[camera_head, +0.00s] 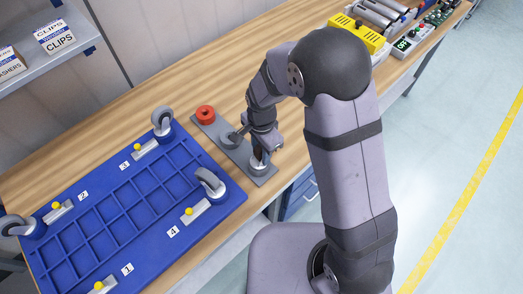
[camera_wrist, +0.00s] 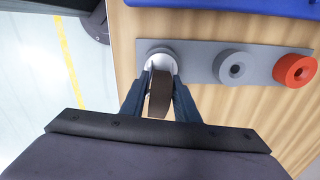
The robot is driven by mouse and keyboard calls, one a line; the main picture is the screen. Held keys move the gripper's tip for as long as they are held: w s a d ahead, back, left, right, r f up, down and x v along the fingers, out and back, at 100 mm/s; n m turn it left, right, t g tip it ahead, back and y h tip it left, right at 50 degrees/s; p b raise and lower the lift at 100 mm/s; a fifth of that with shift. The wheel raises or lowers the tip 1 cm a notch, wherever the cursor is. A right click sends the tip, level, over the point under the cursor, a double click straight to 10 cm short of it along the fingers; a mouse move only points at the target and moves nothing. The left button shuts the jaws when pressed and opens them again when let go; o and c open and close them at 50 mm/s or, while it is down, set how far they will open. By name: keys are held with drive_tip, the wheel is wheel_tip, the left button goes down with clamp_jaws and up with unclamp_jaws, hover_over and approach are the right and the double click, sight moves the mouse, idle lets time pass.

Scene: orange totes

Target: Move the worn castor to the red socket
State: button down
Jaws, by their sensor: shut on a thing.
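My gripper (camera_wrist: 160,88) is shut on a castor with a dark brown wheel (camera_wrist: 159,95), one finger on each side of it. The castor is at the pale end socket (camera_wrist: 148,56) of a grey plate; I cannot tell whether it is fully seated there. In the head view my gripper (camera_head: 262,150) covers most of the castor. The red socket (camera_head: 204,113) is an empty red ring at the plate's opposite end; it also shows in the wrist view (camera_wrist: 295,70). Any wear on the wheel is too small to make out.
The plate (camera_head: 242,153) also has a grey middle socket (camera_wrist: 234,67), empty. A blue tray (camera_head: 120,262) lies to the left, with grey-wheeled castors (camera_head: 162,120) at its visible corners and yellow-knobbed latches. A yellow box (camera_head: 357,34) and other gear stand at the bench's far end.

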drive_tip(key=shift+f, duration=0.2)
drive_tip(key=c, duration=1.4)
unclamp_jaws()
drive_tip(key=shift+o, duration=0.2)
drive_tip(key=shift+r+b, duration=0.4)
drive_tip(key=shift+b, duration=0.1)
drive_tip(key=shift+s+d+r+b, duration=0.15)
drive_tip(key=shift+r+b, duration=0.55)
drive_tip(key=shift+r, duration=0.95)
drive_tip(key=shift+s+a+r+b, duration=0.1)
drive_tip(key=shift+r+b, duration=0.6)
drive_tip(key=shift+r, duration=0.95)
drive_tip(key=shift+d, duration=0.1)
